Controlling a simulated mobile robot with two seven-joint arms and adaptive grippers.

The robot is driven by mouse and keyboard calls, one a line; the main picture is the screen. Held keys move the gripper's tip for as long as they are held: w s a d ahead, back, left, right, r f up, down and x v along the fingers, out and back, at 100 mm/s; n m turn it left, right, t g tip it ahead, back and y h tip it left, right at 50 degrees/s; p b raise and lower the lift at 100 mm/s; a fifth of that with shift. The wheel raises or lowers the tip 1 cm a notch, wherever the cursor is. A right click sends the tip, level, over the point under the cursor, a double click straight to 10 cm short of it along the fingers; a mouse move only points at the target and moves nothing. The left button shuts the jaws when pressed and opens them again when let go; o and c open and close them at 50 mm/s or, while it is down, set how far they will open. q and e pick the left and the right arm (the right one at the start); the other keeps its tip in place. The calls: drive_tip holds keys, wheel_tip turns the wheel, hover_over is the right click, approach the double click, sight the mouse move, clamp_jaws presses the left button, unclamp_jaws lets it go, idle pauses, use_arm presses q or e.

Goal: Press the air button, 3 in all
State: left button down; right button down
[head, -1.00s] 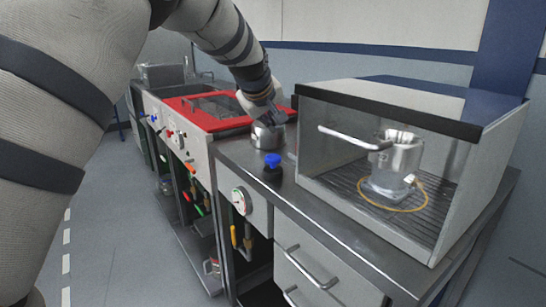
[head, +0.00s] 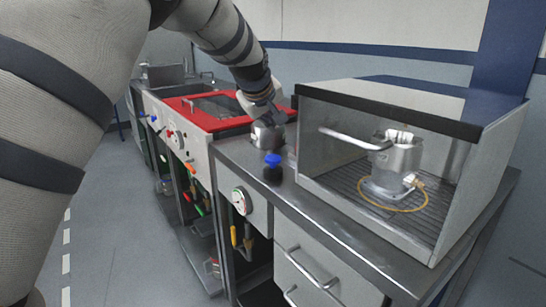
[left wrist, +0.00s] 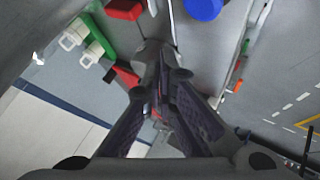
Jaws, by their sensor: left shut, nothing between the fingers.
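The blue button (head: 272,159) stands on a dark round base on the steel counter, left of the clear-fronted cabinet. Its blue top also shows at the upper edge of the left wrist view (left wrist: 203,7). My left gripper (head: 274,121) is over the counter just behind the button, close to a round steel part (head: 267,136). In the left wrist view its dark fingers (left wrist: 163,85) come together with nothing between them. The gripper appears apart from the button; the exact gap is hard to judge. My right gripper is out of view.
The cabinet (head: 485,190) holds a metal housing (head: 400,158) with a yellow cable loop (head: 392,208). A red-framed unit (head: 190,110) stands farther back. A gauge (head: 241,201) and drawers (head: 310,268) line the counter front. The floor at left is clear.

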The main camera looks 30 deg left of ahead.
sight(270, 156)
use_arm(q)
wheel_tip(270, 156, up, 4)
drive_tip(key=shift+f, duration=0.1)
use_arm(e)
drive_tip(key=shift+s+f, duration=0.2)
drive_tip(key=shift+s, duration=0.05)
